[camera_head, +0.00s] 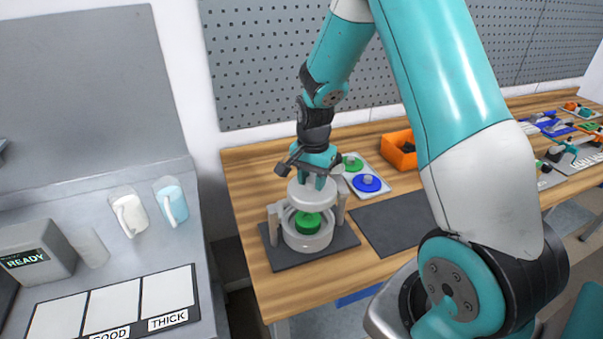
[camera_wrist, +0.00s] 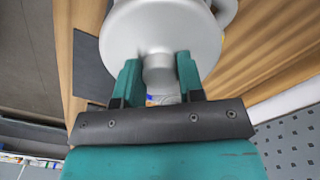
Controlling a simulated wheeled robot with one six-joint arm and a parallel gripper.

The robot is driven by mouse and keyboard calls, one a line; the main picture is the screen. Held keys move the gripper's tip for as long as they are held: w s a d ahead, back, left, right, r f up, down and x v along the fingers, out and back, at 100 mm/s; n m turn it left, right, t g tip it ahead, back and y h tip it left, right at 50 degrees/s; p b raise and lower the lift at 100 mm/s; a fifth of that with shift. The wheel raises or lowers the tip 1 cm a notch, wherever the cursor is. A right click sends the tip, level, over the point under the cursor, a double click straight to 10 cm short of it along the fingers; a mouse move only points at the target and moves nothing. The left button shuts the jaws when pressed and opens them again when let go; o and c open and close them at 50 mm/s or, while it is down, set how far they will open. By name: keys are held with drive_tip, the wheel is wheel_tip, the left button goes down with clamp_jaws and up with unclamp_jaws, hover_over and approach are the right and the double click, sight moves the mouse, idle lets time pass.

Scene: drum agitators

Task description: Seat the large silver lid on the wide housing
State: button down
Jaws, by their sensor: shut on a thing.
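The large silver lid (camera_head: 312,194) hangs below my gripper (camera_head: 318,176), just above the wide housing (camera_head: 306,240). In the wrist view my gripper (camera_wrist: 160,75) is shut on the knob of the lid (camera_wrist: 160,30), one teal finger on each side. The housing is a pale round ring with upright posts at its sides, standing on a dark mat (camera_head: 282,258). A green round part (camera_head: 307,223) sits inside the housing. A gap shows between lid and housing, and the lid hides the housing in the wrist view.
A light tray (camera_head: 366,170) with a green and a blue disc lies behind the housing, beside an orange bin (camera_head: 400,150). An empty dark mat (camera_head: 388,225) lies to the right. A grey counter with two jugs (camera_head: 130,212) stands at left.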

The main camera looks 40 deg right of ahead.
drive_tip(key=shift+w+a+f+b, duration=0.1)
drive_tip(key=shift+a+f+b, duration=0.2)
drive_tip(key=shift+f+b, duration=0.2)
drive_tip(key=f+b, duration=0.1)
drive_tip(key=f, duration=0.1)
drive_tip(key=f+b, duration=0.2)
drive_tip(key=shift+a+f, duration=0.2)
drive_tip(key=shift+f, duration=0.15)
drive_tip(key=shift+f+b, duration=0.65)
drive_tip(key=shift+f, duration=0.1)
drive_tip(key=shift+f, duration=0.15)
drive_tip(key=shift+f, duration=0.35)
drive_tip(key=shift+f+b, duration=0.25)
drive_tip(key=shift+b, duration=0.1)
idle(0.4)
drive_tip(key=c, duration=0.7)
unclamp_jaws()
drive_tip(key=shift+o, duration=0.2)
